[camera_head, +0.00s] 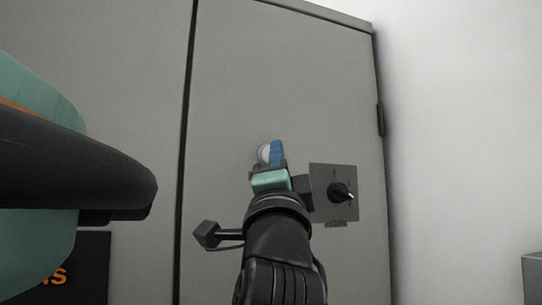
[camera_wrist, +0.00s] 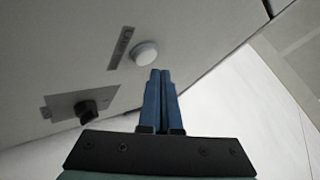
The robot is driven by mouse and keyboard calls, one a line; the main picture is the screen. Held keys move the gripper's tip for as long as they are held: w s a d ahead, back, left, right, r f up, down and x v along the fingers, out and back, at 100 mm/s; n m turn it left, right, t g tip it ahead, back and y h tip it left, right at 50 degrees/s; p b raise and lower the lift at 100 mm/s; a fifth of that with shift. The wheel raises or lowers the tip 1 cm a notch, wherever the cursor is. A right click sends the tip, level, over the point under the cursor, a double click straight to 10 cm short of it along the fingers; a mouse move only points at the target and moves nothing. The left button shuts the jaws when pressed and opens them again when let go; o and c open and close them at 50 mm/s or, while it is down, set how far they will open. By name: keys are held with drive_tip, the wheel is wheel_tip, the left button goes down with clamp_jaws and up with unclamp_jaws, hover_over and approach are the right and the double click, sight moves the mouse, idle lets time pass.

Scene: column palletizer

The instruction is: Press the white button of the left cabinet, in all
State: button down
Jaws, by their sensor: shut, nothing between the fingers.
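The white button (camera_wrist: 145,53) sits on the grey cabinet (camera_wrist: 60,60) door, beside a small dark label. In the head view the white button (camera_head: 264,153) shows partly, with my gripper (camera_head: 277,150) in front of it and covering its right side. My gripper has blue fingers, shut together with nothing between them. In the wrist view the fingertips of my gripper (camera_wrist: 160,72) are just below and right of the button in the picture. I cannot tell whether they touch it, but a small gap shows.
A black rotary switch (camera_head: 341,192) on a grey plate is right of my gripper on the same cabinet door. A door seam and hinge edge frame the door. A white wall (camera_head: 460,150) stands to the right. A grey box (camera_head: 533,275) is at the lower right.

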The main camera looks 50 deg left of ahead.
drive_tip(key=d, duration=0.1)
drive_tip(key=s+d, duration=0.1)
drive_tip(key=d, duration=0.1)
drive_tip(key=d+b, duration=0.1)
drive_tip(key=shift+s+d, duration=0.15)
drive_tip(key=shift+s, duration=0.2)
idle(0.7)
drive_tip(key=w+d+f+n+t+h+b, duration=0.25)
drive_tip(key=d+f+t+h+b, duration=0.45)
drive_tip(key=d+f, duration=0.6)
drive_tip(key=s+d+f+n+t+h+b, duration=0.1)
drive_tip(key=s+d+f+n+h, duration=0.1)
drive_tip(key=d+h, duration=0.3)
drive_tip(key=s+d+f+n+h+b, duration=0.1)
drive_tip(key=s+d+f+h, duration=0.4)
drive_tip(key=d, duration=0.6)
drive_tip(key=shift+n+t+h, duration=0.4)
drive_tip(key=shift+n+h, duration=0.15)
drive_tip(key=shift+h, duration=0.25)
drive_tip(key=c, duration=1.5)
unclamp_jaws()
drive_tip(key=shift+c, duration=0.2)
